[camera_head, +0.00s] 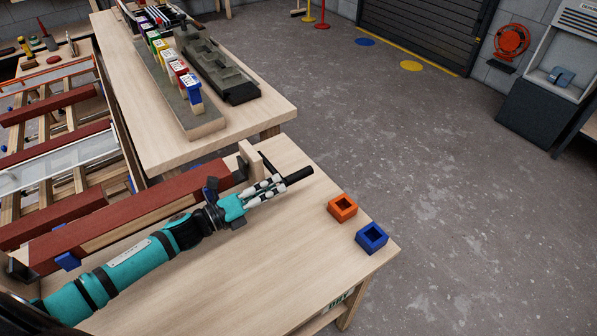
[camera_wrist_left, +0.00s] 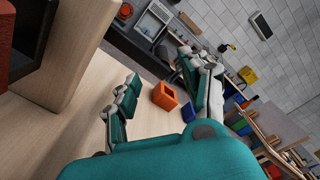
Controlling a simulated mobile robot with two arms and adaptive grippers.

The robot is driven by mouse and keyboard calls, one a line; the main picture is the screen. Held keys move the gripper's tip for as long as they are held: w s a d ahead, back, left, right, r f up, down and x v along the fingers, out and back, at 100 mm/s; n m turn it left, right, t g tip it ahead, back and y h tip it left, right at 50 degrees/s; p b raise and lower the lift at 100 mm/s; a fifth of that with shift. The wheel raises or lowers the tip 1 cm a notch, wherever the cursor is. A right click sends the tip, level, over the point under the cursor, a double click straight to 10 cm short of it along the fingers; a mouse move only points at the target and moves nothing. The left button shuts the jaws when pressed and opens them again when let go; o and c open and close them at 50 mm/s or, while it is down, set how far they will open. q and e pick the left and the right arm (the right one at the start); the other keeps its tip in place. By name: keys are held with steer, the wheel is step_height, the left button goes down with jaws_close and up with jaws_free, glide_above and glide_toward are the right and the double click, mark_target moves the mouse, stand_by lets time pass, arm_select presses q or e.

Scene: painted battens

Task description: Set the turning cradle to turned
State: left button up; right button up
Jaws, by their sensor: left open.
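The turning cradle has a pale wooden end upright (camera_head: 250,157) and a black crank with a dark grip (camera_head: 299,175) at its right end. A long batten (camera_head: 130,212), red on its top and bare wood on its side, lies level along it. My left gripper (camera_head: 279,186) is open beside the crank grip, its fingertips close to it. I cannot tell whether they touch. In the left wrist view the open fingers (camera_wrist_left: 165,98) stand apart, and the upright (camera_wrist_left: 82,50) is at the left. My right gripper is out of view.
An orange square holder (camera_head: 342,207) and a blue one (camera_head: 372,238) stand near the bench's right end. Behind is another bench (camera_head: 265,118) with a row of coloured paint containers (camera_head: 179,75) and a dark tray (camera_head: 216,68). Racked battens (camera_head: 50,105) are at left.

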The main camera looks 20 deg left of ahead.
mark_target(296, 173)
arm_select(q)
steer(key=p+x, duration=0.1)
steer(key=x, duration=0.6)
steer(key=shift+w+d, duration=0.25)
steer(key=shift+w, duration=0.05)
steer(key=shift+c, duration=0.2)
jaws_close()
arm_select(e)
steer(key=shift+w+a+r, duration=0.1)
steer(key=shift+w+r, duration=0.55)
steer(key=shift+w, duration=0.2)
